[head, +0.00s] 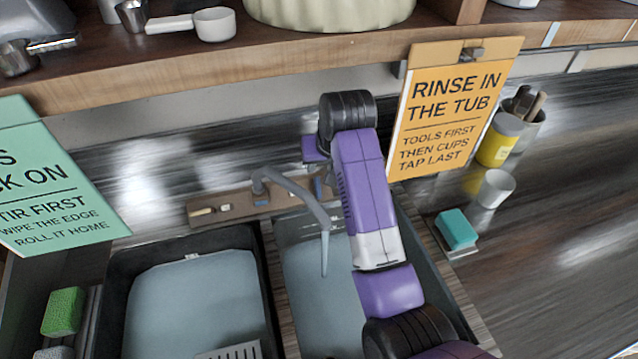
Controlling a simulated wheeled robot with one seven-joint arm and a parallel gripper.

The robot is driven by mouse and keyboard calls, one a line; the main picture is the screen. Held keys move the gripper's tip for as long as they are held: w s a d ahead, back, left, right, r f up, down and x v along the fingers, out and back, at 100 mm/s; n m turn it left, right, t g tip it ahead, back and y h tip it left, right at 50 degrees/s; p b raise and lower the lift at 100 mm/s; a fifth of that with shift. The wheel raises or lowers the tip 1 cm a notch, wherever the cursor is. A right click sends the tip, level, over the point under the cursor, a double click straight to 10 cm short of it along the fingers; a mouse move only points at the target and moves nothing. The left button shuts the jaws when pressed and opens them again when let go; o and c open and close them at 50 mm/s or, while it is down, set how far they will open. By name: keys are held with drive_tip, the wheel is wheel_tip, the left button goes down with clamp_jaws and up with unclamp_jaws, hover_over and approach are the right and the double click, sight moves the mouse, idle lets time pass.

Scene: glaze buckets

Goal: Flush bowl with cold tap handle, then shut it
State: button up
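The grey tap (292,187) arches from a brown ledge (237,205) behind two basins. A thin, pale, tapering stream (325,255) hangs from its spout over the right basin (300,228), and looks like running water. A small blue piece (319,188), perhaps the cold handle, stands on the ledge right of the tap, close beside my arm. A cream handle-like piece (202,211) lies at the ledge's left end. My purple arm crosses the right basin and reaches the back wall. My gripper's fingers are hidden behind my wrist, so contact with the handle cannot be told.
The left basin (118,290) holds grey-blue liquid. An orange sign (447,110) hangs close right of my arm, below a wooden shelf (215,60). A teal sponge (456,229), white cup (496,188) and yellow jar (499,140) stand right. A green sponge (63,311) lies left.

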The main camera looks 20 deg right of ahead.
sight(319, 186)
drive_tip(key=shift+g, duration=0.5)
drive_tip(key=shift+w+a+f+p, duration=0.1)
drive_tip(key=shift+w+f+p, duration=0.1)
drive_tip(key=shift+f, duration=1.15)
drive_tip(key=shift+w+f+p, duration=0.15)
drive_tip(key=shift+f+p, duration=0.1)
drive_tip(key=shift+f, duration=1.1)
drive_tip(key=shift+w+a+f+p, duration=0.1)
drive_tip(key=shift+w+f+p, duration=0.1)
drive_tip(key=shift+f, duration=1.15)
clamp_jaws()
